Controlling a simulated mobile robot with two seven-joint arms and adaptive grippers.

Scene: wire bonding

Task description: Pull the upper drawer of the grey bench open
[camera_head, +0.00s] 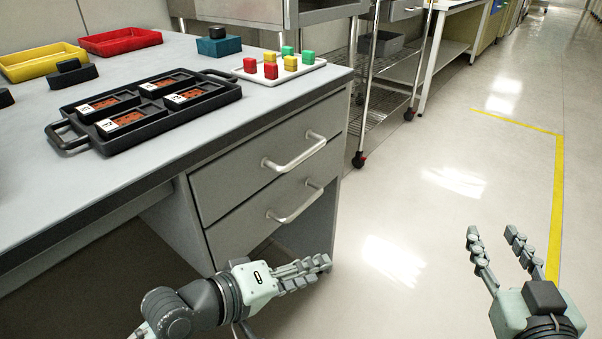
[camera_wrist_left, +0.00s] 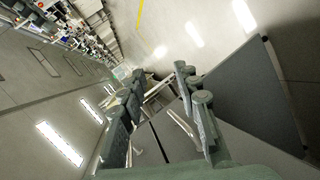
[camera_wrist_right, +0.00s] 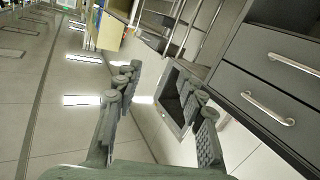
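The grey bench (camera_head: 165,150) stands at the left with two drawers under its top. The upper drawer (camera_head: 232,172) is shut, with a silver bar handle (camera_head: 295,153) across its front. The lower drawer (camera_head: 240,226), also shut, has a similar handle (camera_head: 296,206). Both drawers show at the right of the right wrist view. My left gripper (camera_head: 312,270) is in front of and below the lower drawer, touching neither handle. Its fingers are apart and empty in the left wrist view (camera_wrist_left: 162,98). My right gripper (camera_head: 496,238) is open and empty over the floor, well right of the bench.
A black tray (camera_head: 66,134) with small boards, a white tray (camera_head: 316,67) of coloured blocks, and yellow and red bins are on the bench top. A wire cart (camera_head: 374,115) stands behind the bench. The floor right of the drawers is clear.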

